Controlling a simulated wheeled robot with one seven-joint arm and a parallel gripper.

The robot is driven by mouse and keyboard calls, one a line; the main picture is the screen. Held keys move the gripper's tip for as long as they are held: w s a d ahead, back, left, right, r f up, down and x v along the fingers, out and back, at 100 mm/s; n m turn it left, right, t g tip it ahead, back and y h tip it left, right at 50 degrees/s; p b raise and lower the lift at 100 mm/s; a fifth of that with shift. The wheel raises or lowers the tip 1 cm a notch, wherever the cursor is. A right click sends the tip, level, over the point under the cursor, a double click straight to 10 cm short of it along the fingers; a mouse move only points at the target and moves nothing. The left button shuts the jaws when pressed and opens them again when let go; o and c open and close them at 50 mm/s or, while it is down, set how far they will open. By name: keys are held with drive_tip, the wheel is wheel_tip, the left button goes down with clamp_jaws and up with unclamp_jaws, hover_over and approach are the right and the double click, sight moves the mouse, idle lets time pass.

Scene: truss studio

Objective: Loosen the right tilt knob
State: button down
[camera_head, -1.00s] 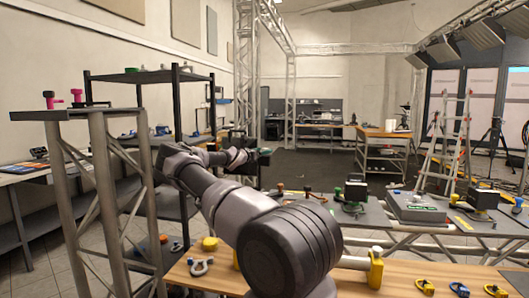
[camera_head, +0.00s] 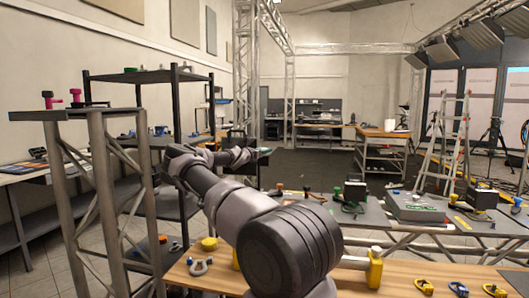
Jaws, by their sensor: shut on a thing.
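My arm reaches away from me toward the left middle of the head view. My gripper (camera_head: 253,155) is at its far end, small and partly covered by my own wrist. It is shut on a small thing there. The fingertips and what they hold are too small and hidden to make out. I cannot pick out the right tilt knob for certain.
A truss stand (camera_head: 95,114) with pink knobs (camera_head: 76,96) is at the left, before a black shelf (camera_head: 150,76). A wooden bench (camera_head: 405,284) holds shackles (camera_head: 458,289). The grey table (camera_head: 372,219) behind it holds black boxes (camera_head: 355,189) and a grey case (camera_head: 414,207). A ladder (camera_head: 443,150) stands at the right.

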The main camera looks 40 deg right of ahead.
drive_tip(key=shift+n+t, duration=0.3)
drive_tip(key=shift+t, duration=0.2)
drive_tip(key=shift+s+d+f+n+t+y, duration=0.1)
drive_tip(key=shift+n+t+y, duration=1.4)
drive_tip(key=shift+t, duration=0.6)
drive_tip(key=n+t+y, duration=0.4)
drive_tip(key=y, duration=0.1)
drive_tip(key=n+t+y, duration=0.2)
drive_tip(key=shift+r+n+y, duration=0.25)
drive_tip(key=shift+n+y, duration=0.05)
drive_tip(key=shift+y, duration=0.1)
drive_tip(key=n+y, duration=0.2)
drive_tip(key=y, duration=0.1)
drive_tip(key=n+t+y, duration=0.1)
drive_tip(key=n+y, duration=0.1)
drive_tip(key=y, duration=0.1)
drive_tip(key=shift+y, duration=0.4)
drive_tip(key=shift+f+n+g+y, duration=0.1)
drive_tip(key=shift+n+g+y, duration=0.3)
drive_tip(key=shift+n+y, duration=1.6)
drive_tip(key=shift+a+f+y, duration=0.1)
drive_tip(key=shift+a+y, duration=0.1)
drive_tip(key=shift+y, duration=0.4)
drive_tip(key=shift+c, duration=1.8)
unclamp_jaws()
